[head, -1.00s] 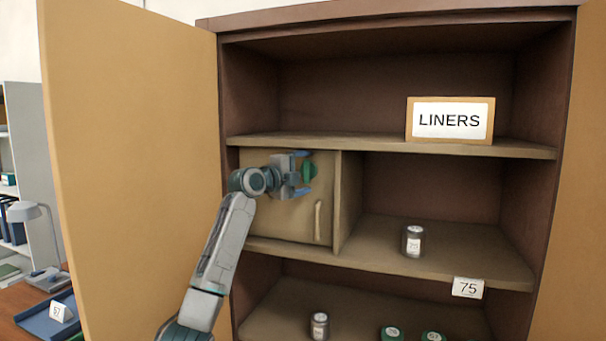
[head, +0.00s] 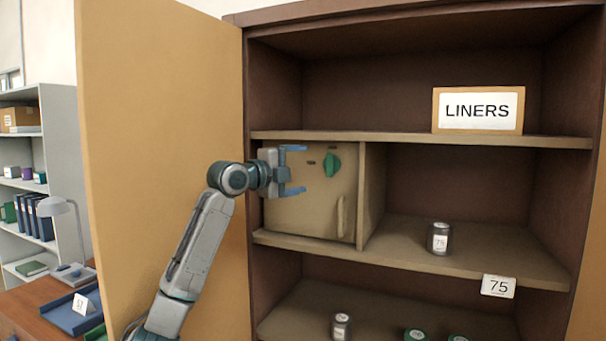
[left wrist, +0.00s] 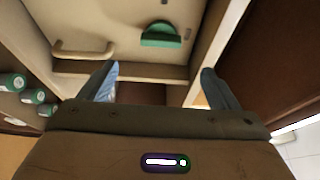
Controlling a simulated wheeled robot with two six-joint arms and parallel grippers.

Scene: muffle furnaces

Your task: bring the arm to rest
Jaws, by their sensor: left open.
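My left gripper (head: 290,171) is open and empty in front of a small closed door (head: 310,210) inside the cabinet. Its two blue fingers point right, toward a green knob (head: 332,163) on that door, and stand apart from it. In the left wrist view the open fingers of my left gripper (left wrist: 158,84) show with nothing between them. The green knob (left wrist: 161,35) and a pale handle (left wrist: 83,52) on the door lie beyond the fingertips. My left arm comes up from the lower left. My right gripper is not in view.
The large cabinet door (head: 160,150) stands open at the left, beside my arm. A grey jar (head: 439,238) stands on the middle shelf above a 75 label (head: 498,286). A LINERS sign (head: 478,110) stands on the shelf above. A desk with a blue tray (head: 75,316) is at lower left.

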